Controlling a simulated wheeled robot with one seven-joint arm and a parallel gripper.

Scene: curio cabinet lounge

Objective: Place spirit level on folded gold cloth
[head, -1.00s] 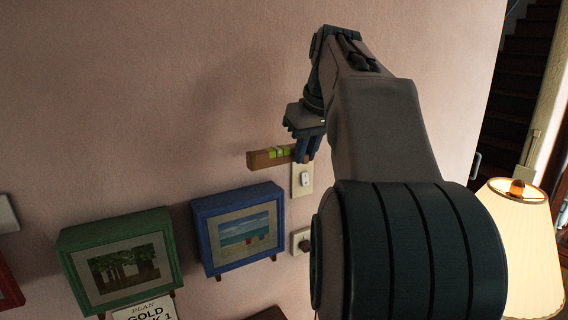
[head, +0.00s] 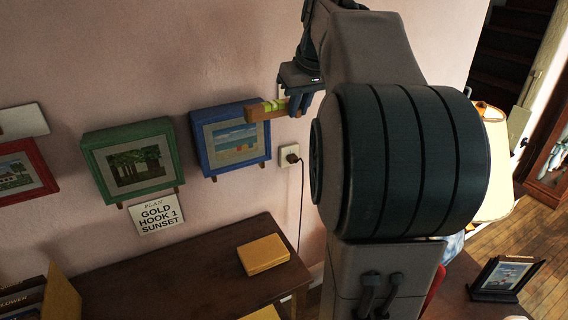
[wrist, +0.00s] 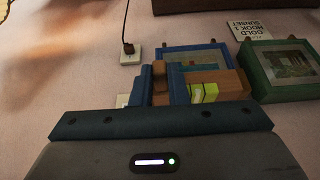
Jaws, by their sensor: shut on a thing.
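My gripper (head: 299,104) is shut on the spirit level (head: 259,113), a short wooden bar with green vials. It holds the level in the air near the wall, in front of the blue-framed picture. In the wrist view the level (wrist: 232,84) sticks out to the right from between my fingers (wrist: 160,80). A flat gold-yellow folded-looking block (head: 263,255), which looks like the folded gold cloth, lies on the dark wooden table below, well apart from the gripper. A second yellow piece (head: 262,314) is cut off at the bottom edge.
Blue (head: 197,148) and green (head: 95,165) framed pictures hang on the wall, with a sign (head: 158,214) below them. A socket (head: 290,156) has a cord hanging down. The table (head: 190,270) is bare around the gold block. Books (head: 22,300) stand at lower left.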

